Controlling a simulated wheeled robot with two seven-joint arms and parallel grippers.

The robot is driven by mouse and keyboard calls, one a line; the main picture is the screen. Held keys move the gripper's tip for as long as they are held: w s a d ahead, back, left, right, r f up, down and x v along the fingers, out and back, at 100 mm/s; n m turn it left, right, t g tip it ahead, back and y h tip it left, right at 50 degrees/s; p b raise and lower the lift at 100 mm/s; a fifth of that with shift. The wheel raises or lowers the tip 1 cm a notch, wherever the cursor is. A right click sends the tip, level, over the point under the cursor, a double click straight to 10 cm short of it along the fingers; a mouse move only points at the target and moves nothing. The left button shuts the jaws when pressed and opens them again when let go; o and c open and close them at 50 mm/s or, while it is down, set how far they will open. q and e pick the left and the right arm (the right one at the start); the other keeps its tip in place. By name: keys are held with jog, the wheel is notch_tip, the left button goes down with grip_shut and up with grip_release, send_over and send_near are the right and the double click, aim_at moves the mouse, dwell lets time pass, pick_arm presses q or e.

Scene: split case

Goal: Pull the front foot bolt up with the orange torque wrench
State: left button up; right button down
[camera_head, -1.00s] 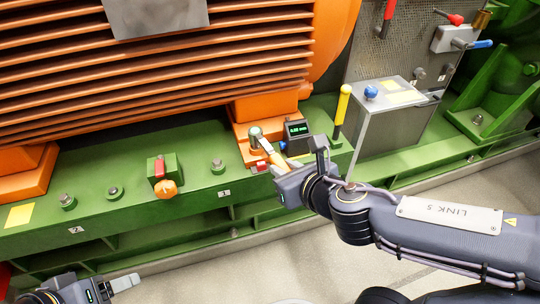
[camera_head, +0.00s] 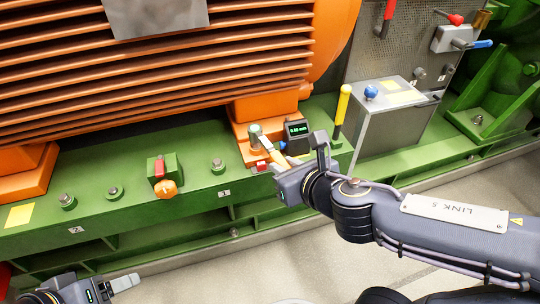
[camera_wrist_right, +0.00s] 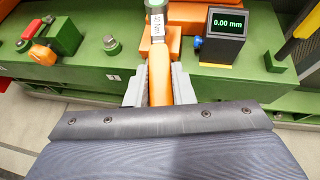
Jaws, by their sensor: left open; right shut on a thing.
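The orange torque wrench (camera_head: 276,157) has an orange handle and a grey head. The head sits at the front foot bolt, by the orange motor foot (camera_head: 242,112); the head hides the bolt, so I cannot tell how they fit. My right gripper (camera_head: 283,167) is shut on the wrench handle. In the right wrist view the wrench handle (camera_wrist_right: 159,75) lies between the two grey fingers (camera_wrist_right: 159,90), its head at the top edge. My left gripper (camera_head: 124,283) is open and empty at the bottom left, over the floor, away from the wrench.
A small display (camera_wrist_right: 224,38) reading 0.00 mm stands right of the wrench. A yellow-handled lever (camera_head: 342,108) and a grey box with a blue knob (camera_head: 371,93) are further right. A red-and-orange valve (camera_head: 165,186) and several bolts sit on the green base (camera_head: 135,212).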

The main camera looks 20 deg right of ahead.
aim_at(274, 150)
jog(key=shift+r, duration=0.15)
jog(key=shift+r+p, duration=1.45)
jog(key=shift+p, duration=0.05)
jog(key=shift+f, duration=0.1)
